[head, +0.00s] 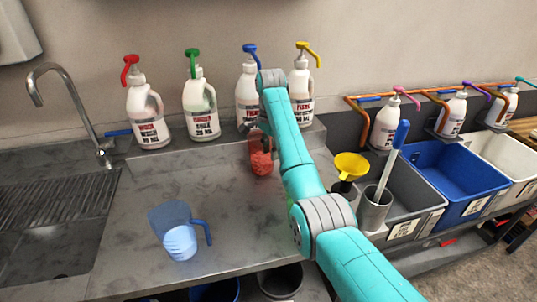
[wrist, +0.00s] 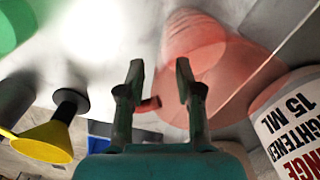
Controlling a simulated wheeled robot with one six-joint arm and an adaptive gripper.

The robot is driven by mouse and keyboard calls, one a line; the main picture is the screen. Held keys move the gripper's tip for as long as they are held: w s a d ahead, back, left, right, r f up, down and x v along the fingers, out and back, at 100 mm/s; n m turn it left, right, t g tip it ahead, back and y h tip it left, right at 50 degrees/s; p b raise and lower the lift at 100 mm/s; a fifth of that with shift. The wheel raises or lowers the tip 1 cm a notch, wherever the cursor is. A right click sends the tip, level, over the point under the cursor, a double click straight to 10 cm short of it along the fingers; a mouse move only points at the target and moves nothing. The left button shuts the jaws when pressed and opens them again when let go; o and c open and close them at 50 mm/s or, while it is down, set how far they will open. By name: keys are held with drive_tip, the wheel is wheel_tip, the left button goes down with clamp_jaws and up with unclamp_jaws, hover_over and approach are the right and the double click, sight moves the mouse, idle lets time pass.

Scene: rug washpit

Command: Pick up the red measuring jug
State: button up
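The red measuring jug (head: 261,163), translucent, stands on the grey worktop (head: 235,220) near the back ledge, partly hidden by my arm in the head view. In the wrist view the jug (wrist: 200,65) fills the upper middle, behind and to the right of the fingers. A short red piece (wrist: 149,104), apparently its handle, shows in the gap between them. My gripper (wrist: 159,72) is open, its two fingers apart. Whether a finger touches the jug, I cannot tell. In the head view my arm mostly hides the gripper.
A blue measuring jug (head: 178,230) stands front left. Several white pump bottles (head: 148,115) line the back ledge. A yellow funnel (head: 350,166) and a grey cup (head: 374,208) with a blue-handled brush are right of my arm. A sink (head: 45,225) is left.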

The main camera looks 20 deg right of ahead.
drive_tip(key=shift+f, duration=0.8)
clamp_jaws()
drive_tip(key=shift+r, duration=0.1)
